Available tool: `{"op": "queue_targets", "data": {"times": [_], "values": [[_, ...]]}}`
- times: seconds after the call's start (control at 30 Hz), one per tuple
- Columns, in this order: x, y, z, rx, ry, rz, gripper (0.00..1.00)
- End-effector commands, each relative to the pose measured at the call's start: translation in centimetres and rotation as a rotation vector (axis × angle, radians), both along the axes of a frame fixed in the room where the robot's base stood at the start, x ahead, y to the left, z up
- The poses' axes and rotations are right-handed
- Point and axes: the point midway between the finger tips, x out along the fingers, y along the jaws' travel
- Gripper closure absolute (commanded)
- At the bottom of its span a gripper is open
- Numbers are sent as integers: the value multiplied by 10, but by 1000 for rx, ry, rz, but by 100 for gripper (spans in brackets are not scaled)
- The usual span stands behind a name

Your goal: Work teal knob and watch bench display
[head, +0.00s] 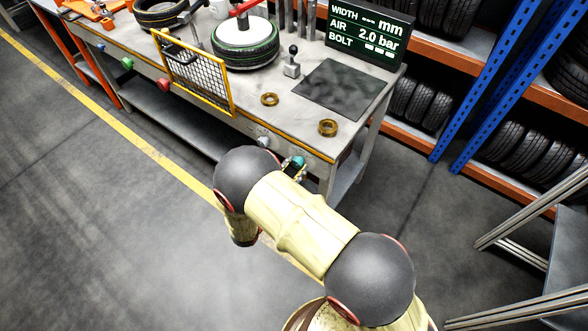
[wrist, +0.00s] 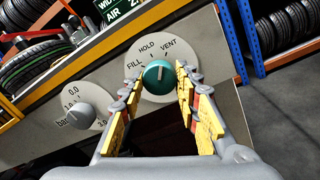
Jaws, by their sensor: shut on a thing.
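The teal knob (wrist: 158,76) sits on a round white dial (wrist: 185,50) marked FILL, HOLD and VENT. Its pale pointer line points about straight up in the wrist view, seemingly between HOLD and VENT. My gripper (wrist: 152,80) is shut on the knob, one yellow-padded finger on each side. In the head view the knob (head: 298,161) shows small at the bench front, with my gripper mostly hidden behind my arm. The bench display (head: 365,33) reads WIDTH with dashes mm, AIR 2.0 bar, and BOLT with pale blocks.
A grey knob (wrist: 80,115) on a bar-scale dial is left of the teal one. On the bench (head: 300,85) are a mounted tyre (head: 246,50), a yellow mesh guard (head: 197,75), two brass rings and a dark mat (head: 341,88). Blue-post tyre racks (head: 480,80) stand right.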

Motion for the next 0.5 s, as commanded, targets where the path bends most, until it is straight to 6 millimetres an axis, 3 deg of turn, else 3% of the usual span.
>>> {"op": "queue_targets", "data": {"times": [0.5], "values": [[0, 0, -1, 141, -109, 0, 93]]}}
